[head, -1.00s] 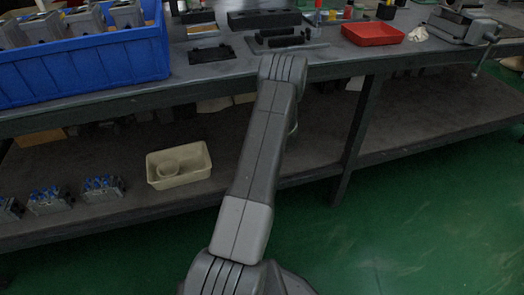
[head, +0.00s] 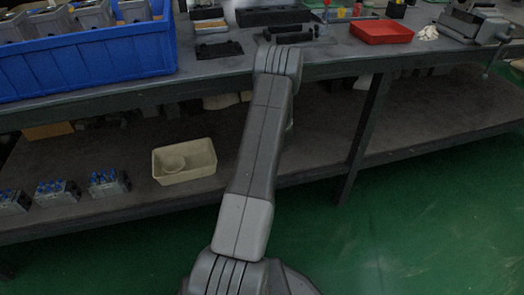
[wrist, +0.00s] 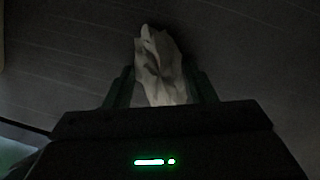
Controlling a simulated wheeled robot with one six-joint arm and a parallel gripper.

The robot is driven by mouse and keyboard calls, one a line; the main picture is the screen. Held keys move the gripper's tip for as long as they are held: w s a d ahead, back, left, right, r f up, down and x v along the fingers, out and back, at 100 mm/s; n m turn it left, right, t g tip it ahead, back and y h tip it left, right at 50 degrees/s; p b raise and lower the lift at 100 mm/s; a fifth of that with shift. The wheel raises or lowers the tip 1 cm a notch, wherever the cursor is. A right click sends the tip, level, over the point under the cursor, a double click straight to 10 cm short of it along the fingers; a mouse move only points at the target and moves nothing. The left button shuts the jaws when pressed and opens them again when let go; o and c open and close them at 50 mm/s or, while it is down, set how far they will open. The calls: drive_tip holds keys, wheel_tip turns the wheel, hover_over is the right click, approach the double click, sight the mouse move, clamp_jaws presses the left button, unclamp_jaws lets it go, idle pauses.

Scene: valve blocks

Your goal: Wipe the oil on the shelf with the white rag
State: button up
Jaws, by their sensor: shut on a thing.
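The white rag (wrist: 160,68) is pinched upright between the two fingers of my gripper (wrist: 162,88) in the dim wrist view. It looks crumpled and pale, and its top end reaches toward a dark grey surface. I cannot tell whether it touches that surface. The lower shelf (head: 430,115) runs under the workbench in the head view. My arm reaches over toward the bench, and the gripper is hidden behind it there. I cannot make out any oil clearly in either view.
A cream tray (head: 184,161) with a round item inside and several blue-topped valve blocks (head: 108,183) stand on the lower shelf. A bench leg (head: 361,140) rises right of my arm. Above are a blue crate (head: 95,60), a red tray (head: 381,32) and a vise (head: 474,22).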

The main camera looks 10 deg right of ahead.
drive_tip(key=shift+r+p, duration=2.6)
drive_tip(key=shift+r, duration=0.2)
